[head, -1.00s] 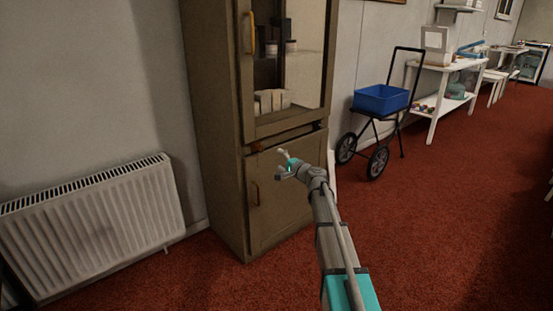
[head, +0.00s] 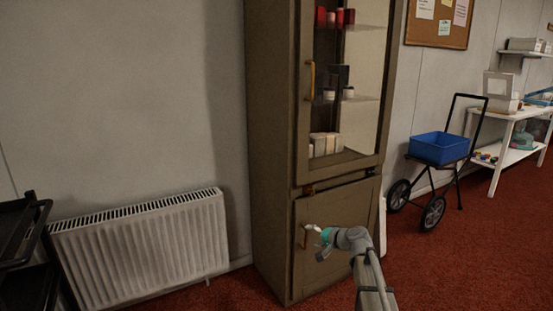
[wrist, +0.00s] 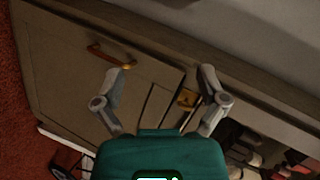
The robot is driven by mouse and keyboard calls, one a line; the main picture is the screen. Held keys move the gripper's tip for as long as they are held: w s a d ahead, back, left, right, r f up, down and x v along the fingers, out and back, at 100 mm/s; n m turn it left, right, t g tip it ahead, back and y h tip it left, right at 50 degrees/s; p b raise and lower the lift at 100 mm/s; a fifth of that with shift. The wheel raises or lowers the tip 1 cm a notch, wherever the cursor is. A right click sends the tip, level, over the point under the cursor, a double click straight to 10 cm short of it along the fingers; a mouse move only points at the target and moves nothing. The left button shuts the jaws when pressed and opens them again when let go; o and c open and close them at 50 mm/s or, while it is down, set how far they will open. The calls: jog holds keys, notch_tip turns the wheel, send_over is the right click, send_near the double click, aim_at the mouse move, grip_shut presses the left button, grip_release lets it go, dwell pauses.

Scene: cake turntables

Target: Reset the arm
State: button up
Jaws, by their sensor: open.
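My arm reaches out from the lower right in the head view, with my gripper (head: 316,240) in front of the lower door of a tall brown cabinet (head: 275,150). In the wrist view my gripper (wrist: 163,85) has its two grey fingers spread wide, with nothing between them. The lower door's handle (wrist: 110,55) shows beyond the left finger in the wrist view. I cannot tell whether the fingers touch the door.
A white radiator (head: 145,250) stands left of the cabinet, with a dark shelf cart (head: 20,240) at the far left. A blue crate (head: 440,148) sits on a wheeled trolley to the right. Red carpet lies open at the right.

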jog(key=s+d+f+n+g+h+p, duration=0.25)
jog(key=s+f+g+h, duration=0.2)
jog(key=s, duration=1.05)
jog(key=s+d+f+n+g+h+p, duration=0.1)
jog(key=s+f+n+g+h, duration=0.3)
jog(key=s, duration=1)
notch_tip(320, 180, up, 38)
jog(key=g+h+p, duration=0.1)
jog(key=p, duration=3.6)
jog(key=shift+s+r+m+p, duration=0.2)
jog(key=shift+s+m+p, duration=0.15)
jog(key=shift+s+m, duration=0.1)
jog(key=shift+d, duration=0.1)
